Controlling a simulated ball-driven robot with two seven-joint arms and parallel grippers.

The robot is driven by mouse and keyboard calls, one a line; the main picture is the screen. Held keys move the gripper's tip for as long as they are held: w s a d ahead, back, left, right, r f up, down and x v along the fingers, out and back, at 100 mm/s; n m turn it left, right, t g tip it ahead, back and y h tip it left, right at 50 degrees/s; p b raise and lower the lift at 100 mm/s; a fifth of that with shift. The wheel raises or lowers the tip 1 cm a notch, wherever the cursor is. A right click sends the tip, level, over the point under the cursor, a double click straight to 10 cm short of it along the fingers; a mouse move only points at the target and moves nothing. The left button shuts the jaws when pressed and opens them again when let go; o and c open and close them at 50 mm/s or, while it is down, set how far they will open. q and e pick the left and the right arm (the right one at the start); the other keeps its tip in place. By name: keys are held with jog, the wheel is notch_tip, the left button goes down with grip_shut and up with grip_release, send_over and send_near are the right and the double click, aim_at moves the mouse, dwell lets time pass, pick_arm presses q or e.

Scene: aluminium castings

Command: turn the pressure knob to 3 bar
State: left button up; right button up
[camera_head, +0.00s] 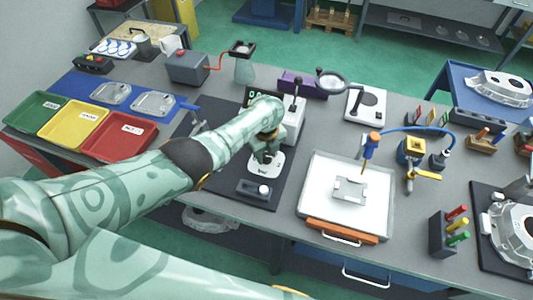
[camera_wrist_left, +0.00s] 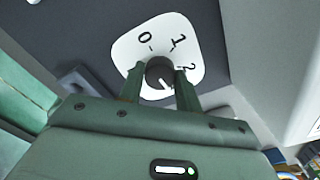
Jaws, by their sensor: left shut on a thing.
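The pressure knob (camera_wrist_left: 160,73) is a dark round knob on a white dial plate (camera_wrist_left: 128,53), which also shows in the head view (camera_head: 262,170). In the left wrist view, the marks 0, 1 and 2 are readable; the rest of the scale is hidden behind my fingers. The knob's white pointer line slants to the lower right, beyond the direction of the 2. My left gripper (camera_wrist_left: 160,82) has one finger on each side of the knob and is shut on it. In the head view my left gripper (camera_head: 266,152) reaches down over the dial. My right gripper is not in view.
A grey box with a lever (camera_head: 294,118) stands close behind my left gripper. A dark block with a white ball (camera_head: 257,190) lies in front of the dial. A white tray (camera_head: 318,205) is to the right. Green, yellow and red trays (camera_head: 120,152) are on the left.

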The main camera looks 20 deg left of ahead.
aim_at(267, 156)
pick_arm(q)
jog(key=shift+m, duration=0.5)
jog(key=o, duration=1)
notch_tip(267, 156, up, 16)
jog(key=p, duration=0.9)
